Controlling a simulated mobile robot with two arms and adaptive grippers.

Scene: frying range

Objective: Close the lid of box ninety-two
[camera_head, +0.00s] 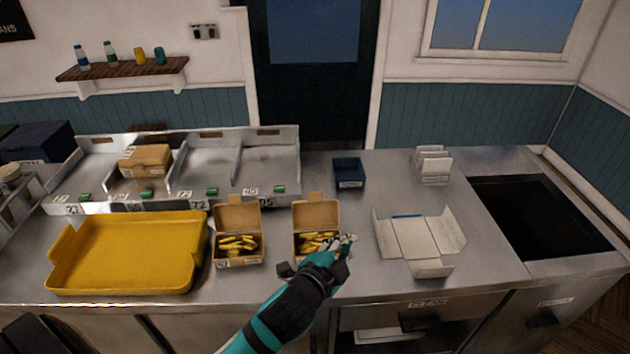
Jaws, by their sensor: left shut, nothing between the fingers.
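Two open cardboard boxes hold yellow pieces and stand side by side on the steel counter. The left box (239,261) has its lid (237,214) raised at the back. The right box (301,249) also has its lid (317,214) up. The small label on the left box is too small to read surely, and any label on the right box is hidden, so I cannot tell which is ninety-two. My left gripper (348,241) is shut and empty at the right box's front right corner. It covers part of that box; I cannot tell whether they touch. My right gripper is out of view.
A yellow tray (120,287) lies left of the boxes. Behind stand a small dark blue bin (348,172), a divided steel rack (228,204) and a closed cardboard box (146,160).

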